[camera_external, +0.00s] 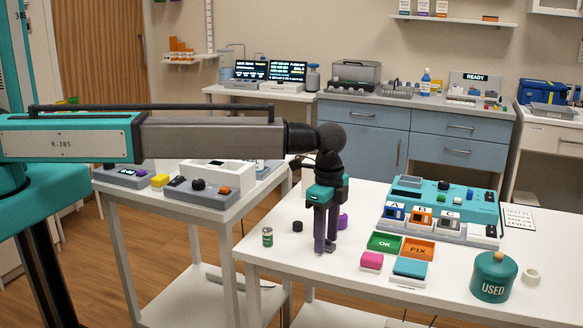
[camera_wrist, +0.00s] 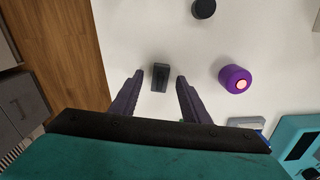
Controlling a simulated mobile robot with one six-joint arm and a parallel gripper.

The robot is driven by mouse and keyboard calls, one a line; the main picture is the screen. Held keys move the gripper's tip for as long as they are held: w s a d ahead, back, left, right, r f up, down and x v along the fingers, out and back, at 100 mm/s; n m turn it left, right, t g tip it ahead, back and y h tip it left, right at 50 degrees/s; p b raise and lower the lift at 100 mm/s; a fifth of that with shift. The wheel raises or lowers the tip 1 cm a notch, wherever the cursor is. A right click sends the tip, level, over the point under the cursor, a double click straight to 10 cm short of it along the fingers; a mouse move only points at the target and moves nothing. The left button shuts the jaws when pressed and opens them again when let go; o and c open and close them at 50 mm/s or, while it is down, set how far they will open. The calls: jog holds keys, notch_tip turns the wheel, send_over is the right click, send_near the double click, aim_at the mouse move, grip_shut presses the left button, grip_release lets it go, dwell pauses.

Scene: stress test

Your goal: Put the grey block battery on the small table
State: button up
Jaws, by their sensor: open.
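The grey block battery (camera_wrist: 160,77) is a small dark grey block on the white table in the wrist view. My gripper (camera_wrist: 158,84) is open, with one purple finger on each side of the block and visible gaps between. In the external view my gripper (camera_external: 325,249) points straight down at the left part of the large white table (camera_external: 330,272). The block cannot be made out clearly there, close to the fingers. A smaller white table (camera_external: 226,207) stands to the left, with devices on it.
Near my gripper are a purple cylinder (camera_external: 343,221), a black cylinder (camera_external: 297,226) and a green can-like cell (camera_external: 267,237). To the right are a green OK tray (camera_external: 384,242), an orange FIX tray (camera_external: 419,250), a teal device (camera_external: 440,196) and a USED pot (camera_external: 494,277).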

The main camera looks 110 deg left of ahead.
grip_shut()
jog(key=shift+r, duration=0.1)
notch_tip(320, 180, up, 10)
jog(key=b, duration=0.2)
jog(key=shift+b, duration=0.35)
dwell(0.3)
dwell(0.4)
